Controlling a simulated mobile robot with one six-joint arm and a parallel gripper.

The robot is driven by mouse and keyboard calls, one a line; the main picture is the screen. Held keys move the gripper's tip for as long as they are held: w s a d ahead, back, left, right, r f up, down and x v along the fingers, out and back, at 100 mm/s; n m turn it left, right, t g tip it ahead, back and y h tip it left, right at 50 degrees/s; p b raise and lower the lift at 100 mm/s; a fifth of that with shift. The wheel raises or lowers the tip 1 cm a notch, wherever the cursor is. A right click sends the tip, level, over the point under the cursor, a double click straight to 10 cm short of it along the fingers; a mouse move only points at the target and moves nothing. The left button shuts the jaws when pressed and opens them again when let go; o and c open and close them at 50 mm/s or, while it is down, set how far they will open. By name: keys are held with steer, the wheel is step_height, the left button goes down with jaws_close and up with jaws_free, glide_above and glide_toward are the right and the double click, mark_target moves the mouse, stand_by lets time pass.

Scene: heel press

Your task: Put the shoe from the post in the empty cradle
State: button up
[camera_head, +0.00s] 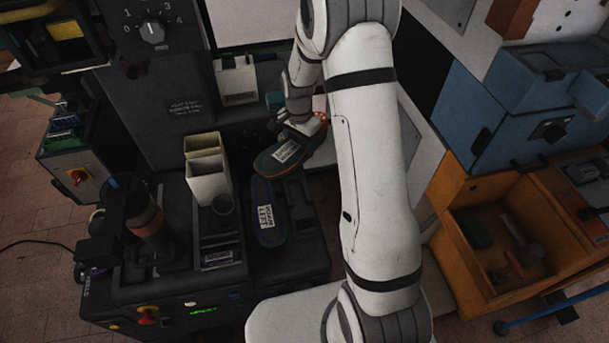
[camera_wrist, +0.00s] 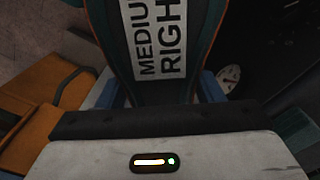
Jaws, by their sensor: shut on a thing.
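A dark teal shoe with orange trim (camera_head: 273,162) is in my gripper (camera_head: 312,130), above the black machine. Its white label reads "MEDIU… RIGH…" in the wrist view (camera_wrist: 160,45), where its far end is cut off. Blue parts of my gripper (camera_wrist: 160,92) show on both sides of it. A second dark shoe (camera_head: 266,195), with a white label ending in "LEFT", lies on the machine just below the held shoe. A dark cradle-like place (camera_head: 300,207) to its right looks empty. I cannot make out the post; my arm covers part of the scene.
A dark cylinder with an orange band (camera_head: 146,220) is farther left. A wooden drawer (camera_head: 470,232) with loose items and a blue machine (camera_head: 480,110) are at the right.

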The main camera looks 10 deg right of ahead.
steer(key=shift+a+f+b, duration=0.2)
steer(key=shift+f+b, duration=0.1)
steer(key=shift+b, duration=0.1)
steer(key=s+f+n+b, duration=0.1)
steer(key=f+n+b, duration=0.1)
steer(key=b, duration=0.1)
steer(key=s+f+n+b, duration=0.1)
steer(key=f+n+b, duration=0.2)
steer(key=b, duration=0.1)
steer(key=s+f+n+b, duration=0.2)
steer(key=f+n+b, duration=0.1)
steer(key=b, duration=0.1)
steer(key=shift+a, duration=0.1)
steer(key=shift+s+f+n+b, duration=0.3)
steer(key=shift+n+b, duration=0.15)
steer(key=shift+n, duration=0.2)
steer(key=shift+s+f+n+b, duration=0.3)
steer(key=shift+n+b, duration=0.15)
steer(key=shift+n, duration=0.2)
steer(key=shift+w+f+b, duration=0.1)
steer(key=shift+f+b, duration=2.95)
steer(key=shift+f, duration=1.25)
steer(key=shift+f+b, duration=0.4)
steer(key=shift+f, duration=0.15)
steer(key=o, duration=1.6)
step_height(320, 180, up, 8)
steer(key=p, duration=0.1)
